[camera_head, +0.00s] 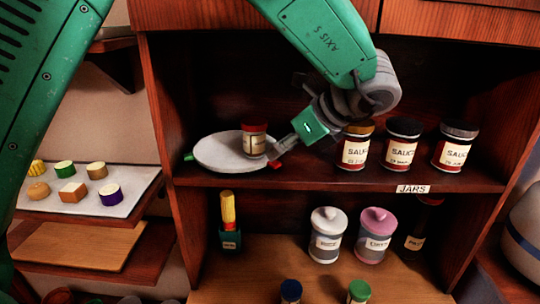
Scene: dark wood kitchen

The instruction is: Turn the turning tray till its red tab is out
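The turning tray (215,155) is a round, light grey disc on the upper shelf of the cabinet. Its red tab (276,165) is at the right front of the rim, close to my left gripper's tip. A green tab (188,157) sticks out at the left of the rim. A small red-lidded jar (254,140) stands on the right part of the tray. My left gripper (276,153) reaches down from the upper right, its tip at the tray's right edge. Whether it touches the tab, and how far its fingers are apart, I cannot tell. My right gripper is not in view.
Three sauce jars (402,145) stand on the same shelf to the right, close to my gripper, above a JARS label (412,189). The lower shelf holds a yellow-topped bottle (229,215) and canisters (326,238). A side board (85,180) at left holds several small blocks.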

